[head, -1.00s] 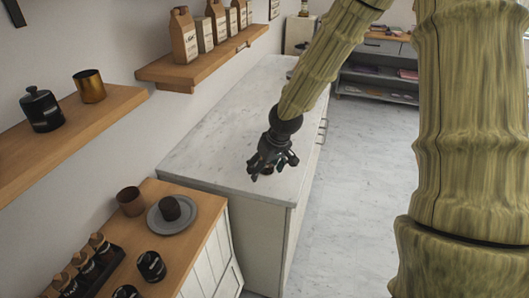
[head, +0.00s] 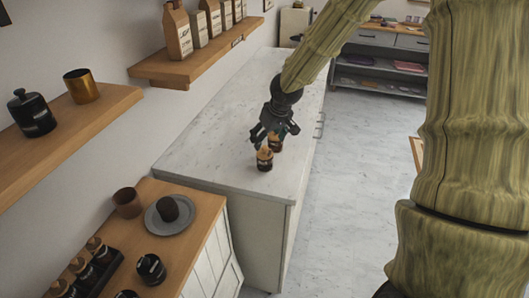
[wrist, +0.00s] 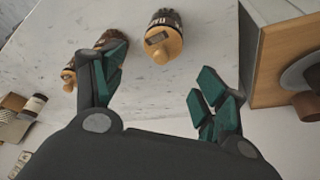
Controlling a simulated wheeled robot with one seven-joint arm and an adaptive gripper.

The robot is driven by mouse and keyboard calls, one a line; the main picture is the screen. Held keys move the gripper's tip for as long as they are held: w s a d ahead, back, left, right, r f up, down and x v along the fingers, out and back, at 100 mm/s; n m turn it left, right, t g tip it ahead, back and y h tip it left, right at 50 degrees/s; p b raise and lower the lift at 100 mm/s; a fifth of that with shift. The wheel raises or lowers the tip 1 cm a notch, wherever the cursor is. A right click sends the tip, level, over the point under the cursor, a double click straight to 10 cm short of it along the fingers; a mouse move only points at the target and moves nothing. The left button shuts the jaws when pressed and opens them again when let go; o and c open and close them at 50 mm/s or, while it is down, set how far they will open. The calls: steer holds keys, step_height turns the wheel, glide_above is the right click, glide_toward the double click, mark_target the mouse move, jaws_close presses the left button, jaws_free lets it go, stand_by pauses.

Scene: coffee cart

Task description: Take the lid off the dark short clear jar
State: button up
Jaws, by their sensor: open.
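A wooden cart top (head: 205,205) at lower left holds a grey plate (head: 180,220) with a dark cup, a brown cup (head: 127,202), black canisters and a rack of wooden-lidded jars. Wall shelves hold a black pot (head: 31,112), a copper cup and paper bags. Much counter left of the jars is clear.

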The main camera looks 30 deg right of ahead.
mark_target(265, 146)
steer(key=shift+p+x, duration=0.65)
steer(key=shift+x, duration=2.3)
steer(key=shift+s, duration=0.1)
steer(key=c, duration=0.9)
